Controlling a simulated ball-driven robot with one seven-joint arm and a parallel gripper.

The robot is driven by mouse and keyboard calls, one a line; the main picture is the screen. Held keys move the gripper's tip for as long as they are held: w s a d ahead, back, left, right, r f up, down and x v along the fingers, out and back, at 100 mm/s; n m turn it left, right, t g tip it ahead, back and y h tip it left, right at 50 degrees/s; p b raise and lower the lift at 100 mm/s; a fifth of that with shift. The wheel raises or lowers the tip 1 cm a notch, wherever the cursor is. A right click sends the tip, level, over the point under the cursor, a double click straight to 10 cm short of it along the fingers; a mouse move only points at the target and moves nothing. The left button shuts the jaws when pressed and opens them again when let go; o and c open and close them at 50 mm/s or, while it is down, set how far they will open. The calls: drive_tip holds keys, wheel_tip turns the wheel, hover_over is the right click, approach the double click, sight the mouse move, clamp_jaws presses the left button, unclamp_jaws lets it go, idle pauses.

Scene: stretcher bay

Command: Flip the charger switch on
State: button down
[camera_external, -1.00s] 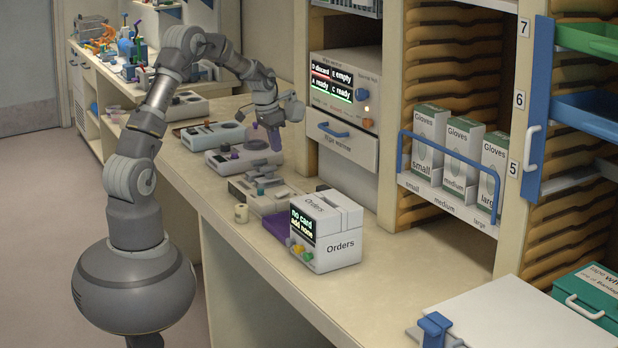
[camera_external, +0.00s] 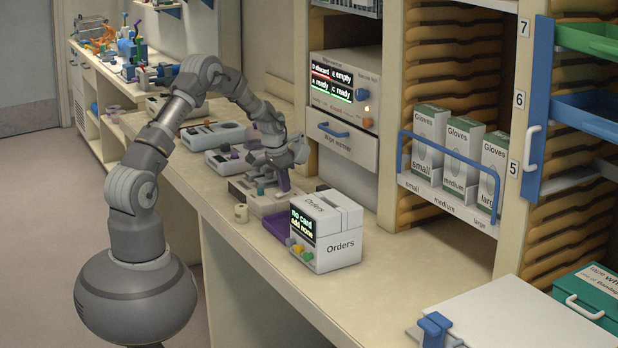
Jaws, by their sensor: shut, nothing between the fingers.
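Several low grey devices stand in a row on the counter (camera_external: 390,262) under my arm. I cannot tell for certain which is the charger, and its switch is too small to make out. The nearest grey device (camera_external: 265,203) has small green and dark parts on top. A second grey device (camera_external: 222,160), with a purple knob, is partly hidden behind my wrist. A third device (camera_external: 205,135) stands farther back.
The white Orders box (camera_external: 335,245) and a purple tray (camera_external: 277,226) stand just nearer. The wipe warmer (camera_external: 345,85) and glove boxes (camera_external: 461,155) are to the right. The counter right of the Orders box is clear.

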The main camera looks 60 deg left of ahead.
drive_tip(key=shift+p, duration=0.35)
drive_tip(key=shift+w+g+p, duration=0.15)
drive_tip(key=shift+g+p, duration=0.25)
drive_tip(key=shift+p, duration=0.2)
drive_tip(key=shift+f, duration=0.45)
drive_tip(key=shift+d+g, duration=0.1)
drive_tip(key=shift+g, duration=0.2)
drive_tip(key=shift+s+f, duration=0.1)
drive_tip(key=shift+s, duration=0.9)
